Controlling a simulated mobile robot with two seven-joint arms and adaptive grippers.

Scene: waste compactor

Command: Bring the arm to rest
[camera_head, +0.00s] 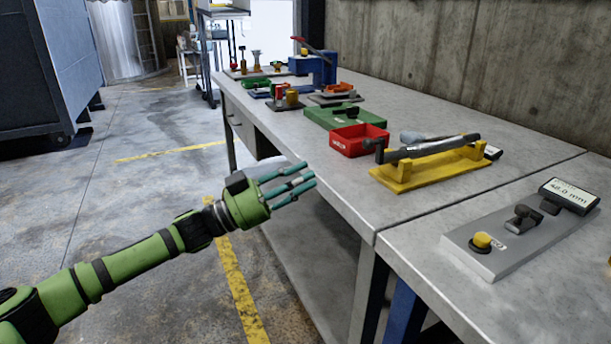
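My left arm (130,265) is green with black bands and comes in from the lower left. My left gripper (307,178) has teal fingers stretched out straight with gaps between them. It is open and empty, in front of the near long edge of the grey workbench (345,195) and apart from the things on it. My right gripper is not in view.
A red bin (357,142), a yellow stand holding a dark cylinder (410,178) and a grey gauge plate (500,240) with a display (570,195) are on the bench. A dark blue machine (75,60) stands at left. The floor (90,190) between is clear.

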